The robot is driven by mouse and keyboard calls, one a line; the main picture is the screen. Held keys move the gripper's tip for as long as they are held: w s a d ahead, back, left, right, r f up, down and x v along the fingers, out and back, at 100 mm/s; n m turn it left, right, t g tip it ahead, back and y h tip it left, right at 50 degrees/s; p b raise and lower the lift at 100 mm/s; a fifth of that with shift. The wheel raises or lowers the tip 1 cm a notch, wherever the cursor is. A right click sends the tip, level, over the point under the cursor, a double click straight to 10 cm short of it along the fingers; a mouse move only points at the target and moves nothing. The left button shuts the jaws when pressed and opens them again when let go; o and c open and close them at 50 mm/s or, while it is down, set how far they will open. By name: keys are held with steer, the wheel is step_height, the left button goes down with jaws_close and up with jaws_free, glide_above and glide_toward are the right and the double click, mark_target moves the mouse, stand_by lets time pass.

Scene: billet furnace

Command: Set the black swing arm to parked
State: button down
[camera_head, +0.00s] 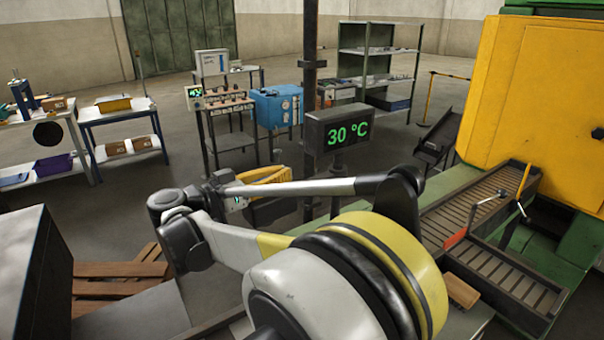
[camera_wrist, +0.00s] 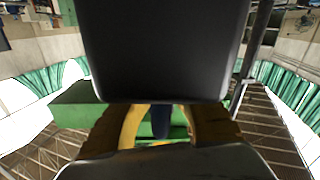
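A thin dark arm with a pale knob (camera_head: 502,193) stands at the slatted roller track beside the furnace, with an orange-red piece near its foot. It may be the black swing arm, but I cannot be sure. My gripper (camera_head: 275,174) is far to its left, near the temperature display, with yellow fingers. In the wrist view, the fingers of my gripper (camera_wrist: 163,122) rise on both sides of a dark blue shape, and their tips are hidden behind a large black block (camera_wrist: 165,55). I cannot tell what that block is or whether the fingers hold anything.
The yellow furnace housing (camera_head: 535,90) stands at right above the roller track (camera_head: 505,280). A display (camera_head: 338,129) reading 30 °C stands on a post behind my arm. A blue box (camera_head: 277,107), shelving (camera_head: 375,52) and work tables are further back. Open floor lies between them.

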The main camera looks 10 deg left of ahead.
steer(key=shift+w+a+m+g+h, duration=0.3)
steer(key=shift+w+a+g+h, duration=0.1)
steer(key=shift+h, duration=0.1)
steer(key=shift+r, duration=0.1)
steer(key=c, duration=1.5)
jaws_free()
steer(key=shift+a, duration=0.1)
steer(key=v, duration=1.2)
